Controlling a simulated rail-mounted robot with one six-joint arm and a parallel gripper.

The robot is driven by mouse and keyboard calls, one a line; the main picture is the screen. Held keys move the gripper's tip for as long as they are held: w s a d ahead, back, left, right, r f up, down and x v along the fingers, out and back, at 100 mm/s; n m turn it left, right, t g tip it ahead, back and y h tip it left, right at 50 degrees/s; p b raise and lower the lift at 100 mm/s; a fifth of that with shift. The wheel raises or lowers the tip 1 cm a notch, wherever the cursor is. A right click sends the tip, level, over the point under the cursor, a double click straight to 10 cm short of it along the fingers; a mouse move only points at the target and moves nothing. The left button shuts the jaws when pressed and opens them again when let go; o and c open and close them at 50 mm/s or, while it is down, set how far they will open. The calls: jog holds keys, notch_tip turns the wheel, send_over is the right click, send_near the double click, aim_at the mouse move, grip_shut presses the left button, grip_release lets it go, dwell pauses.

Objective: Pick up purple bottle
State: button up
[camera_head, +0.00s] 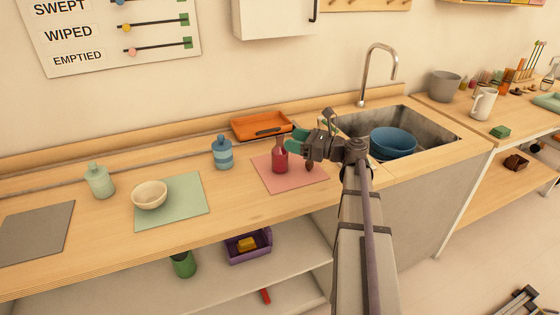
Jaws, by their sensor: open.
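I see no clearly purple bottle. A dark red bottle (280,158) with a narrow neck stands upright on the pink mat (310,180) on the counter. A blue banded bottle (222,153) stands left of the mat. A pale green bottle (99,181) stands further left. A green bottle (183,264) is on the shelf below, its top hidden by the counter.
An orange tray (262,125) lies behind the red bottle. A sink (425,127) with a blue bowl (393,142) is to the right. A cream bowl (150,195) sits on a green mat (186,207). A purple crate (249,256) is on the shelf below.

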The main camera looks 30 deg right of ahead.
aim_at(283, 137)
jog(key=x, duration=0.7)
jog(key=shift+r, duration=0.1)
grip_shut()
dwell(0.3)
